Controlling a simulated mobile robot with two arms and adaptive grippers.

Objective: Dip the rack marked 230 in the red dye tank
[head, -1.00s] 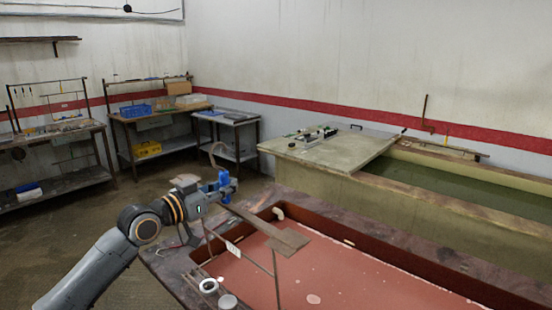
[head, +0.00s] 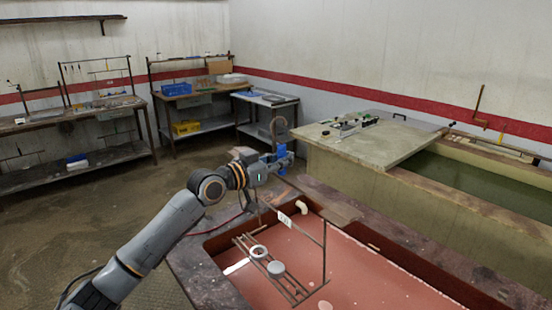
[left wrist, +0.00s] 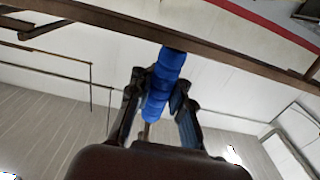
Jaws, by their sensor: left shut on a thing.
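My left gripper (head: 283,164) is shut on the blue grip (head: 281,155) of a thin metal rack. In the left wrist view the ribbed blue grip (left wrist: 163,84) sits between the two fingers, below a brown bar (left wrist: 150,36). The rack (head: 297,293) hangs over the left part of the red dye tank (head: 372,284). A white tag (head: 284,219) is on it, its number too small to read. A white ring (head: 258,251) and a grey disc (head: 276,268) show at its slatted bottom. I cannot tell whether the bottom touches the dye. My right gripper is out of view.
The tank's wide dark rim (head: 195,266) surrounds the dye. Behind it stands a pale tank with dark green liquid (head: 475,187), partly under a cover (head: 370,145) with small items on it. Workbenches (head: 100,112) line the walls. The floor at left is clear.

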